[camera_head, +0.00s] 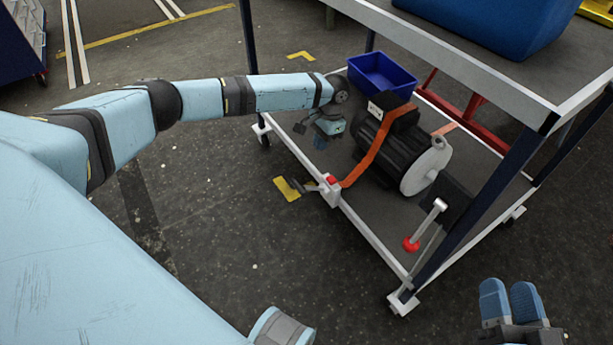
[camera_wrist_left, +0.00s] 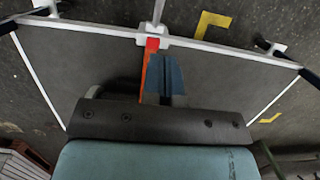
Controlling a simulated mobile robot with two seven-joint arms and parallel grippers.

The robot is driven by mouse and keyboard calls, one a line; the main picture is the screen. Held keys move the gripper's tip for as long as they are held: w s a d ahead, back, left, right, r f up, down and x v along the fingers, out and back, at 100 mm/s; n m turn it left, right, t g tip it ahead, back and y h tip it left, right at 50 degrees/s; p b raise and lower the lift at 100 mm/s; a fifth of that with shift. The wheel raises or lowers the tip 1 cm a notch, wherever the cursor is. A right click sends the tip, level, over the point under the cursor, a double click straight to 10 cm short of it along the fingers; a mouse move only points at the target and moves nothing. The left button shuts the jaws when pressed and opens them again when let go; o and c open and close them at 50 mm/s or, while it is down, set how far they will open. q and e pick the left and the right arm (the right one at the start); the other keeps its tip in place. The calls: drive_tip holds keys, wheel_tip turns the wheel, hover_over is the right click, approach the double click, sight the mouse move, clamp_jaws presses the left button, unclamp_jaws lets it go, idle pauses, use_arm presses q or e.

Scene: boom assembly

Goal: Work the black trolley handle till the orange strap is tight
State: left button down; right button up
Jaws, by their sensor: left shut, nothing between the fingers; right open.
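The orange strap (camera_head: 367,155) runs over a dark motor (camera_head: 392,150) on the trolley's lower shelf, down to a white tensioner with a red part (camera_head: 331,184) on the shelf's edge. A short dark handle (camera_head: 298,187) sticks out from the tensioner, past the edge. In the left wrist view the strap (camera_wrist_left: 148,70), the tensioner (camera_wrist_left: 152,38) and a grey handle (camera_wrist_left: 158,12) line up ahead of the fingers. My left gripper (camera_head: 320,142) is shut and empty above the shelf, beside the strap, apart from the handle. My right gripper (camera_head: 511,300) is open and empty at the lower right.
A trolley post (camera_head: 495,190) and the upper shelf (camera_head: 500,65) stand to the right. A blue bin (camera_head: 382,75) sits behind the motor.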

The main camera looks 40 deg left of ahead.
use_arm(q)
drive_tip(key=b, duration=0.4)
approach(305, 186)
drive_tip(key=w+f, duration=0.2)
drive_tip(key=f, duration=0.1)
drive_tip(key=f+b, duration=0.1)
drive_tip(key=shift+s+d+f, duration=0.1)
drive_tip(key=shift+s+f, duration=0.2)
drive_tip(key=shift+s, duration=0.05)
drive_tip(key=shift+s+a+f+b, duration=0.25)
drive_tip(key=shift+s+b, duration=0.1)
drive_tip(key=shift+s, duration=0.1)
drive_tip(key=shift+s+a+f+b, duration=0.15)
drive_tip(key=shift+s+f+b, duration=0.05)
drive_tip(key=shift+s+b, duration=0.2)
drive_tip(key=shift+s+a+f, duration=0.1)
drive_tip(key=shift+s+f, duration=0.1)
drive_tip(key=shift+s, duration=0.3)
use_arm(e)
drive_tip(key=f, duration=0.1)
drive_tip(key=w+f+n+g, duration=0.1)
drive_tip(key=f, duration=0.1)
drive_tip(key=f+n, duration=0.1)
drive_tip(key=f, duration=0.1)
drive_tip(key=shift+w+d+f, duration=0.2)
drive_tip(key=shift+w+f, duration=0.05)
drive_tip(key=shift+r, duration=0.1)
